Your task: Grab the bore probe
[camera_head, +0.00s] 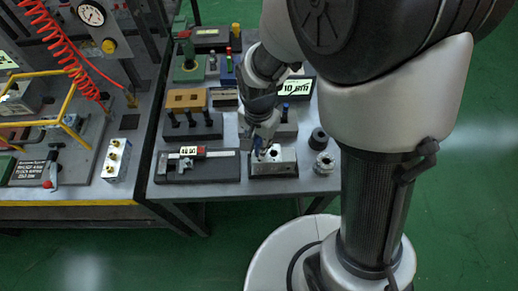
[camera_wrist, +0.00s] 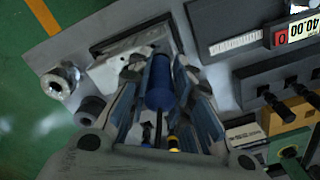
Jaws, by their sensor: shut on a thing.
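The bore probe (camera_wrist: 159,85) shows in the wrist view as a blue cylinder with a thin dark rod at its lower end. My gripper (camera_wrist: 161,75) is shut on it, one finger on each side. In the head view my gripper (camera_head: 262,150) is low over the front of the bench, at a silver valve block (camera_head: 286,160) with a dark bore. Only a bit of blue shows there between the fingers. The silver block also shows behind the fingers in the wrist view (camera_wrist: 112,72). I cannot tell whether the probe touches the block.
A caliper (camera_head: 187,152) lies on a dark tray left of the block. A black ring (camera_head: 318,138) and a silver nut-like part (camera_head: 325,162) stand to its right. A dark rack with pegs (camera_head: 191,127) stands behind. The bench's front edge is close.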

